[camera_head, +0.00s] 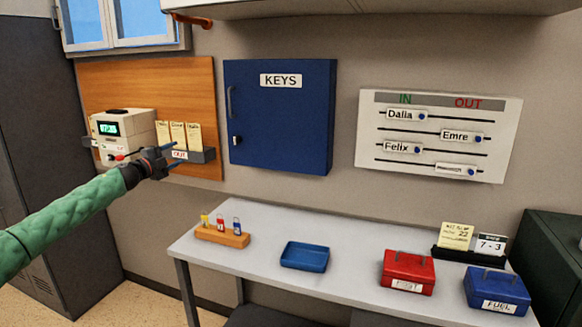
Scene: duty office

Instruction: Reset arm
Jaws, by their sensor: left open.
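My left arm, in a green sleeve, reaches in from the left. My left gripper (176,160) is open and empty, with its dark fingers apart. A beige time clock (124,137) with a green display is to the left of the gripper. My right gripper is not in view.
A blue KEYS cabinet (279,117) and an IN/OUT board (438,136) hang on the wall. The grey table (345,257) bears a wooden key-tag holder (222,235), a blue tray (304,256), a red box (407,272) and a blue box (497,290). Clear tabletop lies between them.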

